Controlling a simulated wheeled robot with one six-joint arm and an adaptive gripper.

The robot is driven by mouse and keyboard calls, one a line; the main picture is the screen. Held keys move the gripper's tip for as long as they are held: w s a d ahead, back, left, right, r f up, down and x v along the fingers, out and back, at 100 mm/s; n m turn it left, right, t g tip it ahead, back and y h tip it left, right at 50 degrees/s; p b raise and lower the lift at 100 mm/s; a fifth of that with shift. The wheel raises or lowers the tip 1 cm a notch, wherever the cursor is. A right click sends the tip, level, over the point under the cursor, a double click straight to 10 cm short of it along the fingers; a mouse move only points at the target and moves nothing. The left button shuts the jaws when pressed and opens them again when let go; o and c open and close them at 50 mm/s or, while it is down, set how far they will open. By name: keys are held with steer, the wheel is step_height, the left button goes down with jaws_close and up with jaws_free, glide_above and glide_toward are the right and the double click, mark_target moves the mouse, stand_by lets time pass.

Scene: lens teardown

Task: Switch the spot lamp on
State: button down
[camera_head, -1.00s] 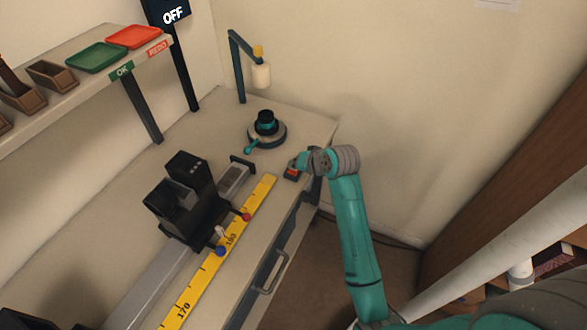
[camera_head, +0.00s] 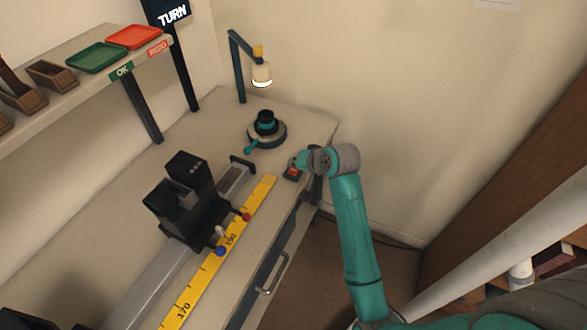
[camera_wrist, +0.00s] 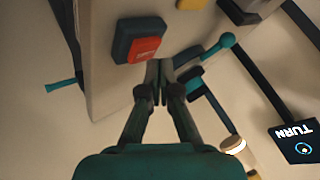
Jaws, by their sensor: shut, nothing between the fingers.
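The spot lamp (camera_head: 261,75) hangs from a dark bent post at the back corner of the bench and its lower face glows. It also shows lit in the wrist view (camera_wrist: 234,146). The red rocker switch (camera_head: 292,172) sits in a dark housing at the bench's right edge; in the wrist view the red switch (camera_wrist: 144,50) is close to my fingertips. My gripper (camera_wrist: 158,68) is shut and empty, its tips just beside the switch housing. Whether they touch it I cannot tell. In the head view my wrist hides most of the gripper.
A round dark fixture with a teal handle (camera_head: 266,130) stands below the lamp. A black carriage (camera_head: 181,200) sits on a rail beside a yellow ruler (camera_head: 215,255). A display (camera_head: 172,14) reads TURN. Green (camera_head: 97,57) and red (camera_head: 134,37) trays lie on the shelf.

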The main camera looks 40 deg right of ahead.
mark_target(295, 171)
steer(key=shift+r, duration=3.05)
